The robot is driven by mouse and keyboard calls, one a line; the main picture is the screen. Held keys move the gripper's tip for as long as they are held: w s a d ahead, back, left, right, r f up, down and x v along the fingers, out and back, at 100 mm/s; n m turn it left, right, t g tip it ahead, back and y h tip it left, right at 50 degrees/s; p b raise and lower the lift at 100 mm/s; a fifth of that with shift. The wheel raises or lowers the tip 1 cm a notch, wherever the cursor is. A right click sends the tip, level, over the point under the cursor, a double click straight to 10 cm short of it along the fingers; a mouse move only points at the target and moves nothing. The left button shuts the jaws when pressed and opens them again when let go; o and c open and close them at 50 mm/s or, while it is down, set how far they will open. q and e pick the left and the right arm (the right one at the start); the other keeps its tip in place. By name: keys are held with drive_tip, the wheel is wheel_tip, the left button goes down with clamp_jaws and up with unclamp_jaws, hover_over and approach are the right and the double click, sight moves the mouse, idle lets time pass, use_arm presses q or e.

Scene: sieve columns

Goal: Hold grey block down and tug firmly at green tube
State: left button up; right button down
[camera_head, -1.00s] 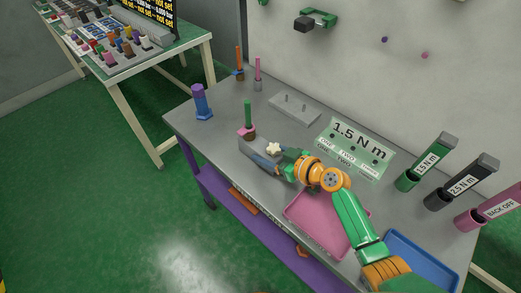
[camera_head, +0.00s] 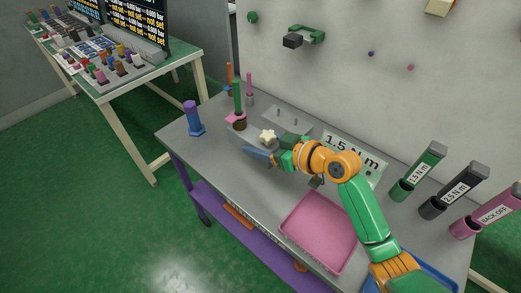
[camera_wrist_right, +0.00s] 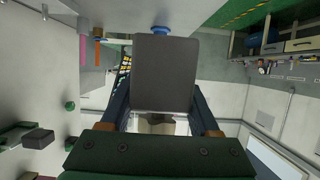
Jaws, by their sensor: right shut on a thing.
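The green tube (camera_head: 237,96) stands upright in a pink collar with a dark base, at the left end of the grey block (camera_head: 251,136). A cream star-shaped knob (camera_head: 267,136) sits on the block's right part. My right gripper (camera_head: 258,154) is shut on the grey block from the front right. In the right wrist view the block's flat dark end (camera_wrist_right: 165,73) fills the space between the two fingers and hides much behind it. The block appears raised off the table, though its underside is hidden. My left gripper is not in view.
A blue-purple tube (camera_head: 193,118) stands to the left. A grey plate with pins (camera_head: 287,119) and thin orange and pink rods (camera_head: 249,88) are behind. A pink tray (camera_head: 319,231) lies in front, and labelled holders (camera_head: 457,187) stand at right.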

drive_tip(key=shift+f+b, duration=3.8)
drive_tip(key=shift+f, duration=1.05)
drive_tip(key=shift+s+f, duration=0.15)
drive_tip(key=shift+f, duration=0.1)
drive_tip(key=shift+c, duration=0.2)
unclamp_jaws()
